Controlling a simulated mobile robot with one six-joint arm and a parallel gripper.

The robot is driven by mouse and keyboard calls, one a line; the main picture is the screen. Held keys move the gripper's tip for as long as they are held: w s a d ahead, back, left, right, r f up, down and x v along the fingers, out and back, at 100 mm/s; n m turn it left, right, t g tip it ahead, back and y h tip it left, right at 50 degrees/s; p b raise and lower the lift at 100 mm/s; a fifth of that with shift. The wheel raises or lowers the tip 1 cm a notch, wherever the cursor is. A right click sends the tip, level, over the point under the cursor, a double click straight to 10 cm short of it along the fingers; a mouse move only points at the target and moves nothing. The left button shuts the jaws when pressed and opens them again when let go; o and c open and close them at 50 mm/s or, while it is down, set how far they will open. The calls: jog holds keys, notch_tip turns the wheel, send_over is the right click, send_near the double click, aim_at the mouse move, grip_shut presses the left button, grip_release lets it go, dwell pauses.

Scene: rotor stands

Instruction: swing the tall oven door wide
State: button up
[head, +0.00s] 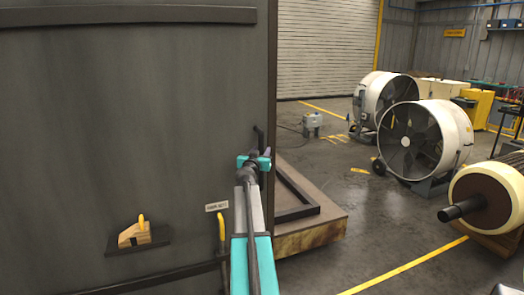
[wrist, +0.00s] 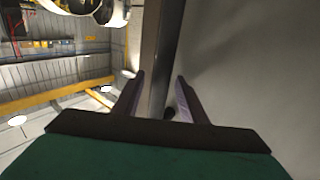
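The tall oven door (head: 120,120) is a large dark grey panel filling the left of the head view, with its upright edge (head: 272,70) on the right. My gripper (head: 258,150) is at the door face, close to that edge. A short dark upright piece, perhaps a handle, shows at its tip. In the wrist view my gripper (wrist: 158,95) has its fingers apart. A dark upright bar (wrist: 165,45) shows between them, with clear space on both sides, beside the grey door face (wrist: 250,70). I cannot tell whether the bar is handle or edge.
A low platform with a dark frame (head: 312,212) lies right of the door edge. Big drum fans (head: 425,140) and a rotor (head: 490,195) stand right. Floor between is mostly clear.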

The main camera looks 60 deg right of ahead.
jog(key=shift+w+d, duration=0.15)
jog(key=shift+d, duration=0.25)
grip_shut()
jog(key=shift+a, duration=0.1)
